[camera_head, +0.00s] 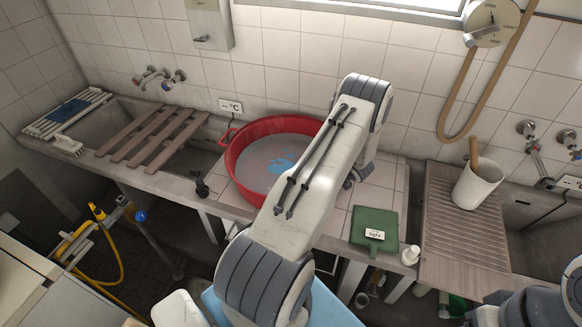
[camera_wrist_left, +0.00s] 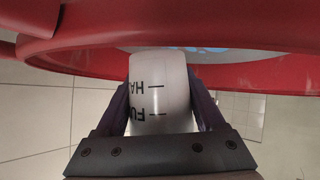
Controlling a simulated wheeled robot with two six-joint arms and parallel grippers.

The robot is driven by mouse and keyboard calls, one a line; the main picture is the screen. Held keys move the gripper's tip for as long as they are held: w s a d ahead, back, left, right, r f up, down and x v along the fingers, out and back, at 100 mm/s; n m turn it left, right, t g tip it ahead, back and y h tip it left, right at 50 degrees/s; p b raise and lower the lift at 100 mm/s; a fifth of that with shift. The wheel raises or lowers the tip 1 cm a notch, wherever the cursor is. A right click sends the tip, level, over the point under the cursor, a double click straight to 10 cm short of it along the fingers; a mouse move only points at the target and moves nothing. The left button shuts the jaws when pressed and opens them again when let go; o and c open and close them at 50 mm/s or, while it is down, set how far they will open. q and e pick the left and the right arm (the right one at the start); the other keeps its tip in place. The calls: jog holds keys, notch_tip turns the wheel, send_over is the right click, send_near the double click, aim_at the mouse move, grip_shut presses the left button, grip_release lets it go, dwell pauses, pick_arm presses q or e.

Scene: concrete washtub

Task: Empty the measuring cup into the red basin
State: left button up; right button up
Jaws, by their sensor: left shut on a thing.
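The red basin (camera_head: 236,155) stands on the tiled counter, with a blue patch (camera_head: 281,165) on its greyish inside. My left arm crosses in front of its right side. In the left wrist view my left gripper (camera_wrist_left: 160,95) is shut on the white measuring cup (camera_wrist_left: 160,75), whose dark fill marks and lettering appear upside down. The cup overlaps the basin's red rim (camera_wrist_left: 240,77) in that view; I cannot tell its tilt, whether it touches, or what is in it. The gripper and cup are hidden behind my arm in the head view. My right gripper is out of view.
Right of the basin are a green board (camera_head: 374,229) with a label, a small white bottle (camera_head: 410,255), and a white pot (camera_head: 476,186) with a wooden handle on a ribbed drainboard (camera_head: 450,240).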

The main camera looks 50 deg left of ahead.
pick_arm(q)
jog(key=shift+r+p, duration=0.8)
jog(key=shift+r, duration=0.7)
jog(key=shift+f+m+g+y, duration=0.1)
jog(key=shift+m+g+y, duration=0.3)
jog(key=shift+m+g, duration=0.2)
jog(key=shift+m+t, duration=0.9)
jog(key=d, duration=0.6)
jog(key=w+d+b, duration=0.1)
jog(key=d, duration=0.2)
jog(key=shift+w+d, duration=0.1)
jog(key=shift+d, duration=0.25)
jog(key=s+d+r+m+t+h+b, duration=0.1)
jog(key=s+d, duration=0.3)
jog(key=d, duration=0.7)
jog(key=s+d+r+m+t+h+b, duration=0.1)
jog(key=s+d+m+t, duration=0.2)
jog(key=d, duration=0.8)
jog(key=shift+s+d+r+m+t+h+b, duration=0.2)
jog(key=shift+s+r+m+t+h+b, duration=0.15)
jog(key=shift+s, duration=0.8)
